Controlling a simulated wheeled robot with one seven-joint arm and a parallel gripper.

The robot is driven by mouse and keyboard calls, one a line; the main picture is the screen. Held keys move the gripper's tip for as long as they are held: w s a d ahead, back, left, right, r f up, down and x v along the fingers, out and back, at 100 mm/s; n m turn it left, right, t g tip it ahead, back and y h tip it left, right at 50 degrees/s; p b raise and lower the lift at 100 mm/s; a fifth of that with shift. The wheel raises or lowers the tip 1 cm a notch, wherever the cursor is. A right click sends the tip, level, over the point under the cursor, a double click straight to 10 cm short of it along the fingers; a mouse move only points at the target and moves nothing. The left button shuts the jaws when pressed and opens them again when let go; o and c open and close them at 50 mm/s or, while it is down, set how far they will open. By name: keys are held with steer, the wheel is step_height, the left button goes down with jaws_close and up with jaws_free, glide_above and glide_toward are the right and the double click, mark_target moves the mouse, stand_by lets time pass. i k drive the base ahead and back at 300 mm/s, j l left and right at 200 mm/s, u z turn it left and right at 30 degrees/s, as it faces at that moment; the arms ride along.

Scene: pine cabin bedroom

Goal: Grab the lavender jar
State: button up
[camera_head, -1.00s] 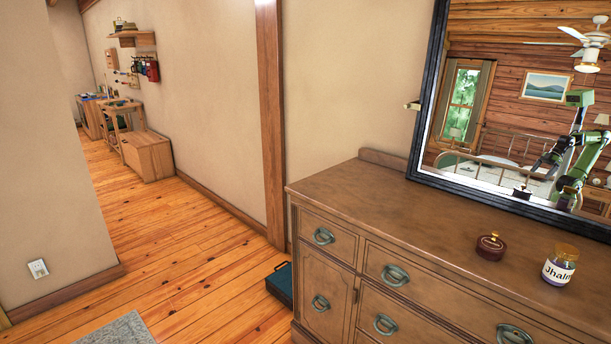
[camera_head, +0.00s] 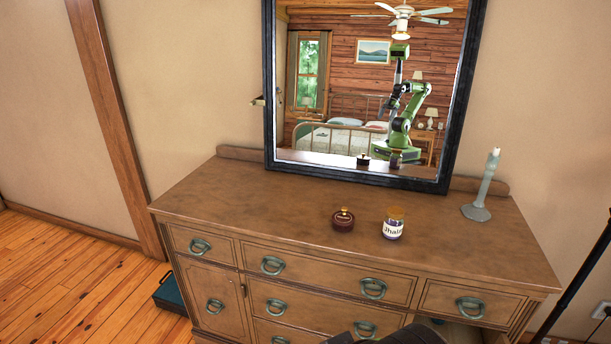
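A small glass jar (camera_head: 393,224) with purple contents, a yellowish lid and a white label stands upright on the wooden dresser (camera_head: 290,211), right of centre; it looks like the lavender jar. A dark red, round lidded pot (camera_head: 343,220) stands just left of it, apart from it. A dark part of my arm shows at the bottom edge, in front of the dresser and well below the jar. My green arm also shows in the mirror, too small to read the gripper's fingers. Nothing touches the jar.
A black-framed mirror (camera_head: 367,85) stands at the dresser's back. A pale candlestick (camera_head: 483,190) stands at its right end. A teal case (camera_head: 172,292) lies on the floor at left. A dark pole (camera_head: 580,280) slants at far right. The dresser top's left half is clear.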

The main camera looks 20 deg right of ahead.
mark_target(395, 220)
steer(key=z, duration=1.3)
steer(key=i+j+u, duration=0.2)
steer(key=i+j, duration=0.15)
steer(key=i+j+u, duration=0.25)
steer(key=i, duration=0.35)
